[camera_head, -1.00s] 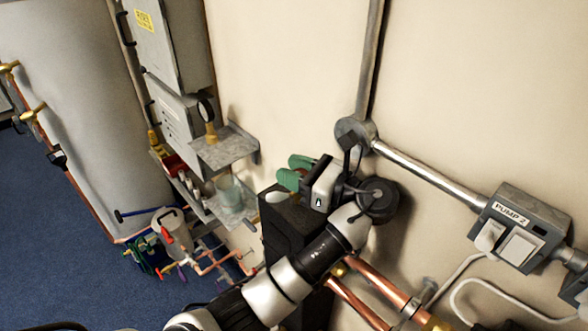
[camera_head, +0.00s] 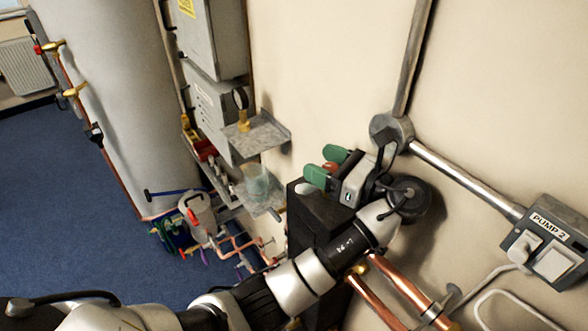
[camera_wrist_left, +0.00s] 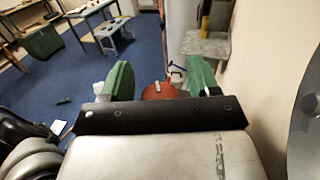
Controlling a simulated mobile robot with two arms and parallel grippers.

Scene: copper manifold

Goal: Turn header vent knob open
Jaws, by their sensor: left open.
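My left gripper (camera_head: 328,165) is open, its two green fingers spread apart, in front of the cream wall above a black block (camera_head: 318,225). A small reddish, rounded thing (camera_head: 331,167) shows between the fingers in the head view. The left wrist view shows my left gripper (camera_wrist_left: 160,78) with an orange-red round thing (camera_wrist_left: 158,91) between the finger bases, bearing a small pale mark. I cannot tell whether this is the header vent knob or whether the fingers touch it. No other clear vent knob can be made out. My right gripper is not in view.
A grey shelf (camera_head: 262,138) and grey cabinets (camera_head: 208,40) stand left of the gripper, beside a large grey cylinder (camera_head: 105,90). Copper pipes (camera_head: 405,290) run below the arm. A conduit box (camera_head: 391,131) and the PUMP 2 switch (camera_head: 545,240) are on the wall.

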